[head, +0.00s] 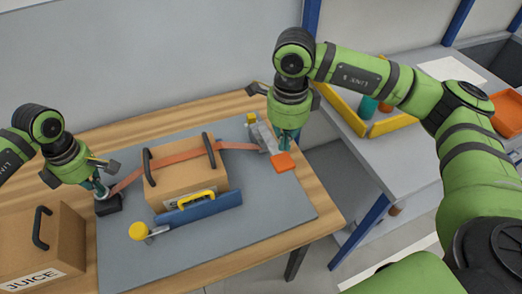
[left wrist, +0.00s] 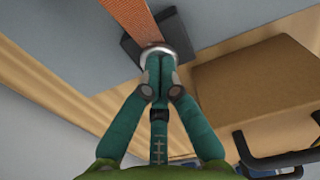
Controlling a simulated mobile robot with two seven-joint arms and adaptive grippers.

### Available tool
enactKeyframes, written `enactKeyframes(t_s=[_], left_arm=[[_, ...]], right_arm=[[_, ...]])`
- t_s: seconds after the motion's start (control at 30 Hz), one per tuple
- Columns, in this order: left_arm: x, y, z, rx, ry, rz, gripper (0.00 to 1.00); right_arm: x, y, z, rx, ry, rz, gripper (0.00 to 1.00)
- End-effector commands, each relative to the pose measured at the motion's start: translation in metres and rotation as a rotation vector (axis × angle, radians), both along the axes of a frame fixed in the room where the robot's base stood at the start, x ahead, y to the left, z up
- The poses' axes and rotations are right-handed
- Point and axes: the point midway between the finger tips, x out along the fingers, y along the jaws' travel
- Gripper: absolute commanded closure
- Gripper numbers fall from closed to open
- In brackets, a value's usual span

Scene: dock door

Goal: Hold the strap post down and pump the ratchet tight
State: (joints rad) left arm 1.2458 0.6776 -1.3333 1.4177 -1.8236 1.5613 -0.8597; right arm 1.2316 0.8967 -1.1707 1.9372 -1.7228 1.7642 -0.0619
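The strap post (head: 109,204) is a dark block with a pale round top at the mat's left side; it also shows in the left wrist view (left wrist: 143,22). My left gripper (head: 102,193) has its fingers together, with the tips at the pale round top (left wrist: 158,49). An orange strap (head: 180,156) runs from the post over a cardboard box (head: 187,188) to the grey metal ratchet (head: 263,138) at the right. My right gripper (head: 285,143) points down beside the ratchet, near an orange pad (head: 283,162). Its finger gap is unclear.
A blue bracket with a yellow handle (head: 198,207) stands before the box, near a yellow knob (head: 138,231). A JUICE box (head: 40,247) stands at the front left. The grey mat's front (head: 225,245) is clear. A side bench (head: 400,140) holds a yellow frame.

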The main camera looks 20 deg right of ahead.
Motion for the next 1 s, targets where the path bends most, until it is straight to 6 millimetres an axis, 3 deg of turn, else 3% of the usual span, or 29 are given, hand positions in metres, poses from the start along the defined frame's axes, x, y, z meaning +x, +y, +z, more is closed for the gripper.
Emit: enactKeyframes(t_s=[0.63, 1.0], left_arm=[[0.000, 0.000, -0.001, 0.001, 0.001, 0.000, 1.00], [0.000, 0.000, -0.001, 0.001, 0.001, 0.000, 1.00]], right_arm=[[0.000, 0.000, 0.052, 0.001, -0.001, 0.000, 1.00], [-0.001, 0.000, 0.058, 0.000, 0.002, 0.001, 1.00]])
